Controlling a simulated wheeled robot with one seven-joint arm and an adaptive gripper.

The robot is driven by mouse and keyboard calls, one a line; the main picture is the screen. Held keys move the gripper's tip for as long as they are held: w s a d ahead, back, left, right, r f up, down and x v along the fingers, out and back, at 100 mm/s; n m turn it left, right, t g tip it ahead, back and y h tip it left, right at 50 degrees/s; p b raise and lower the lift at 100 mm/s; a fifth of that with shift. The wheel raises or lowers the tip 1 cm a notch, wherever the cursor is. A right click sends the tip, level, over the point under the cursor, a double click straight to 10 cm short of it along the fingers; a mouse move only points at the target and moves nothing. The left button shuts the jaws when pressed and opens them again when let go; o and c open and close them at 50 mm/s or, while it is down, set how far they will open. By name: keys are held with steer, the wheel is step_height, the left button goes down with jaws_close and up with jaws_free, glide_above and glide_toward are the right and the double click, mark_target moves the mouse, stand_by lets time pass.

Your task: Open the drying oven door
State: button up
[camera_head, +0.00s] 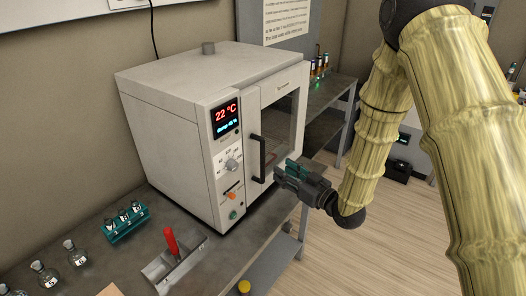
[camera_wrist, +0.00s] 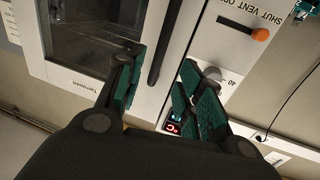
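The drying oven (camera_head: 185,130) is a white box on the bench, with a display reading 22 °C. Its door (camera_head: 278,125) has a dark glass window and looks shut. The door handle (camera_head: 257,158) is a black vertical bar on the door's left side. In the wrist view the handle (camera_wrist: 166,42) lies ahead of the gap between the fingers. My gripper (camera_head: 290,172) has dark green pads and is just right of the handle in the head view. In the wrist view my gripper (camera_wrist: 160,95) is open, fingers spread and empty. I cannot tell any contact with the handle.
On the bench are a red-handled tool in a metal tray (camera_head: 175,262), a green vial rack (camera_head: 124,222) and several small flasks (camera_head: 75,252). An orange vent knob (camera_head: 231,195) is on the oven front. Open floor (camera_head: 370,240) lies in front.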

mark_target(264, 158)
steer(key=p+x, duration=0.4)
steer(key=x, duration=0.6)
steer(key=shift+w+a, duration=0.3)
steer(key=shift+r, duration=0.1)
jaws_close()
